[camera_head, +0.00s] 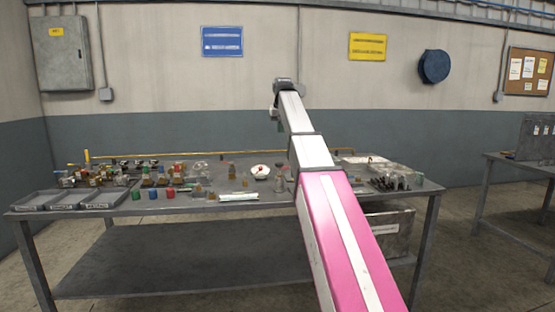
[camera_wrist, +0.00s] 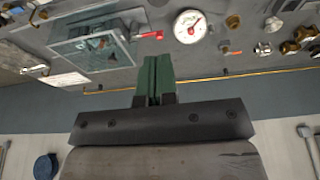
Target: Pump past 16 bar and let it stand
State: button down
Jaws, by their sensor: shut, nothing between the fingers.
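A round white pressure gauge (camera_wrist: 190,27) with a red needle shows at the top of the wrist view; its reading is too small to tell. In the head view a small white and red item (camera_head: 261,171), which looks like the gauge, lies on the bench. A red lever or handle (camera_wrist: 147,36) lies left of the gauge, at the edge of a clear-topped box (camera_wrist: 92,46). I cannot tell whether they connect. My gripper (camera_wrist: 156,72) has green fingers, shut together and empty, raised above the bench, apart from the gauge and handle. In the head view its fingers (camera_head: 281,126) are mostly hidden behind my arm.
The grey bench (camera_head: 200,220) holds three shallow trays (camera_head: 72,200) at left and many small fittings. Brass fittings (camera_wrist: 290,47) lie right of the gauge in the wrist view. A yellow rail (camera_wrist: 215,77) runs along the bench's back. A grey bin (camera_head: 390,232) stands below at right.

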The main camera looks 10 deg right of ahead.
aim_at(280, 164)
jog(key=x, duration=0.8)
jog(key=s+x, duration=0.1)
jog(key=x, duration=0.4)
jog(key=shift+f, duration=0.65)
jog(key=shift+f, duration=1.8)
